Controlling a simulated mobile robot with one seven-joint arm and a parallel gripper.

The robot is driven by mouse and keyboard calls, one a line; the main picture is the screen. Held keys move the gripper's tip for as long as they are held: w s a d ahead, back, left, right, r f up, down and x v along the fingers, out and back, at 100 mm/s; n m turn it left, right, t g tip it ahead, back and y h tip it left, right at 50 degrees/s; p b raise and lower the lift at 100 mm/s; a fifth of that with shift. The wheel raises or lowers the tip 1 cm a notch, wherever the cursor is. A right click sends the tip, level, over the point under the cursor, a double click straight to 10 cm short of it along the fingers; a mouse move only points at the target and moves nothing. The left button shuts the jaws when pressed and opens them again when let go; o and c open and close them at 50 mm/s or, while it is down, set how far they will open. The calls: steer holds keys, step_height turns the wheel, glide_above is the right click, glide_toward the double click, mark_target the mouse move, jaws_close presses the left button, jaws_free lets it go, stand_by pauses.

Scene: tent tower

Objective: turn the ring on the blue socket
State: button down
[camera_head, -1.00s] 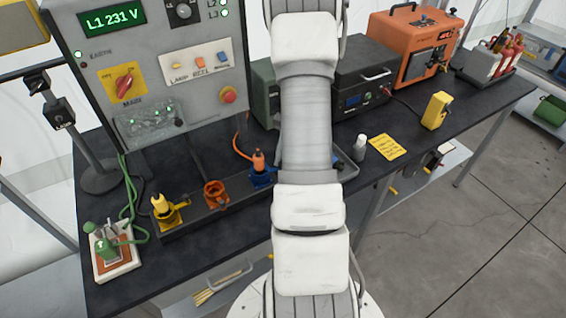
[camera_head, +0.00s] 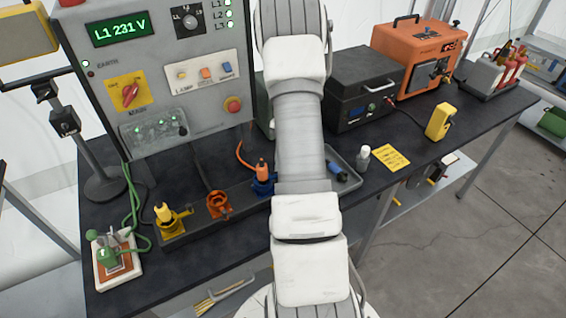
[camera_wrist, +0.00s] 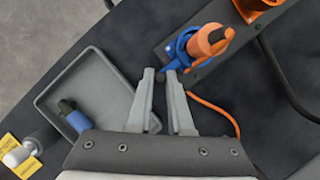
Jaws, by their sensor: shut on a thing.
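The blue socket (camera_head: 262,187) is on the long dark strip on the bench, partly hidden behind my arm. It shows closer in the wrist view (camera_wrist: 183,46), with an orange plug (camera_wrist: 208,40) standing in it. Its blue ring has a small lug (camera_wrist: 161,75) that reaches towards my gripper. My gripper (camera_wrist: 160,74) has its narrow fingertips close together on this lug, beside the socket. The fingertips hide part of the lug. In the head view my gripper is hidden behind my arm.
A grey tray (camera_wrist: 92,62) with a blue connector (camera_wrist: 73,116) lies beside my gripper. An orange cable (camera_wrist: 222,112) curves past the fingers. A brown-orange socket (camera_head: 218,204) and a yellow one (camera_head: 170,218) share the strip. The panel (camera_head: 150,75) stands behind.

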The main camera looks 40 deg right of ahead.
steer(key=c, duration=0.8)
jaws_free()
steer(key=shift+c, duration=0.2)
steer(key=v, duration=1.7)
steer(key=shift+d, duration=0.2)
steer(key=shift+w+r, duration=0.1)
steer(key=shift+r, duration=0.1)
